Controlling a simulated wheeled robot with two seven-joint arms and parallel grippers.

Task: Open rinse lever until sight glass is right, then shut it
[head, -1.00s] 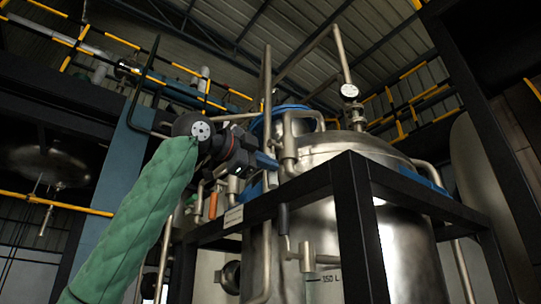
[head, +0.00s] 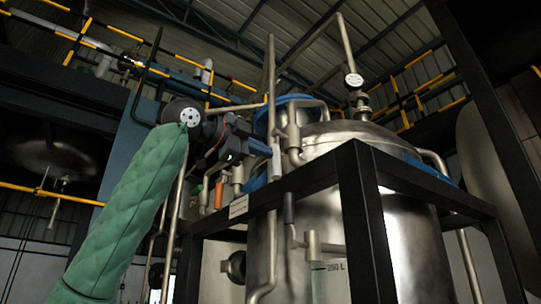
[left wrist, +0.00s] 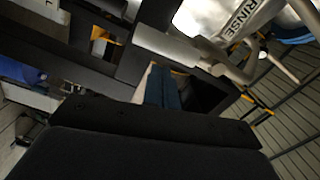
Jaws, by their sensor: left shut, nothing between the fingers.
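My left gripper (head: 258,149) is shut and empty, in front of the pipework left of the steel vessel (head: 330,225). In the left wrist view its blue fingers (left wrist: 165,88) lie together. A pale upright bar (head: 276,160) stands just right of the fingertips; I cannot tell if they touch or if it is the rinse lever. A RINSE label (left wrist: 245,18) shows at upper right in the wrist view. The sight glass (head: 318,282) hangs low on the vessel's front beside a volume mark; its level is too small to read. My right gripper is out of view.
A black steel frame (head: 365,225) stands around the vessel, with its top beam below my gripper. An orange handle (head: 219,194) and a dark handle (head: 288,208) hang nearby. A round gauge (head: 354,80) tops a pipe. Yellow-black railings (head: 170,75) run behind.

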